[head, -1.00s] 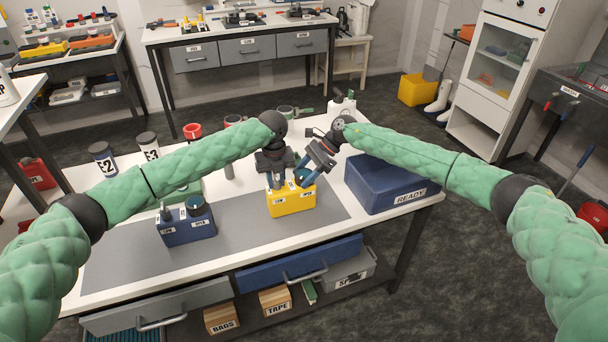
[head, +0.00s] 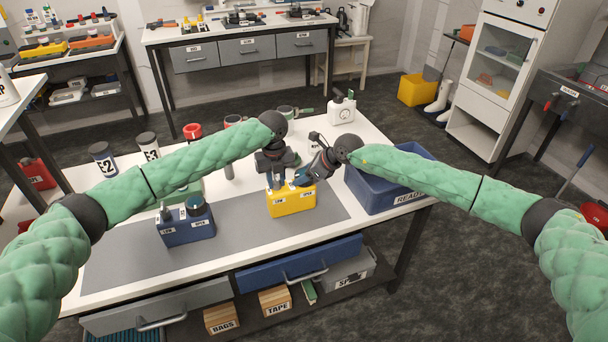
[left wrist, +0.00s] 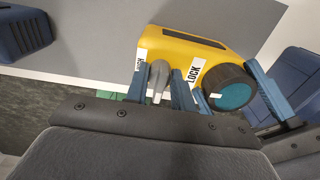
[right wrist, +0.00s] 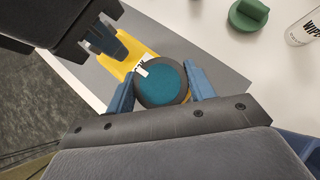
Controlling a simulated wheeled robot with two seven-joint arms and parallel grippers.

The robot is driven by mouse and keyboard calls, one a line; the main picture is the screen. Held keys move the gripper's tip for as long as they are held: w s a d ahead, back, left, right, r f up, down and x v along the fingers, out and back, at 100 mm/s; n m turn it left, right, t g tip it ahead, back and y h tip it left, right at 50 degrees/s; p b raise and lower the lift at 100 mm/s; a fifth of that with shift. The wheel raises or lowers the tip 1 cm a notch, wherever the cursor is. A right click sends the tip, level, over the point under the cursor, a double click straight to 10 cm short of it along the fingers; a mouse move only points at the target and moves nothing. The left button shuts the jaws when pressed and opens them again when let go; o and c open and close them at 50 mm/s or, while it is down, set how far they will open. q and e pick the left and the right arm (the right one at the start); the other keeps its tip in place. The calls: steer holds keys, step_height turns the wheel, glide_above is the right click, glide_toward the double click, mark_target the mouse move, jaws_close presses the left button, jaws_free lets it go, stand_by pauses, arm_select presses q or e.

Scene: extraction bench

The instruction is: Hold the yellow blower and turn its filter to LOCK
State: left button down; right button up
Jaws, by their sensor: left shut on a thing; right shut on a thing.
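The yellow blower (head: 291,201) stands on the grey mat, with white labels on its side. My left gripper (head: 274,181) is shut on its grey upright handle (left wrist: 158,78), one finger on each side. The round filter (right wrist: 163,82), dark-rimmed with a teal top, sits at the blower's other end. My right gripper (right wrist: 161,88) is shut on it, fingers on opposite sides of the rim. A white mark (right wrist: 143,69) shows on the filter, near the blower-body side. A LOCK label (left wrist: 195,76) is beside the filter. In the head view the gripper partly hides the filter.
A blue blower (head: 187,226) stands on the mat to the left. A blue READY crate (head: 392,203) stands close on the right, under my right forearm. Bottles (head: 103,158) and a white jug (head: 341,112) stand behind. The mat's front is clear.

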steer(key=shift+m+t, duration=0.4)
steer(key=shift+m, duration=0.1)
steer(key=o, duration=1)
steer(key=v, duration=1.2)
steer(key=shift+w+a+r, duration=0.1)
steer(key=shift+a, duration=0.05)
arm_select(q)
steer(key=c, duration=1.1)
jaws_free()
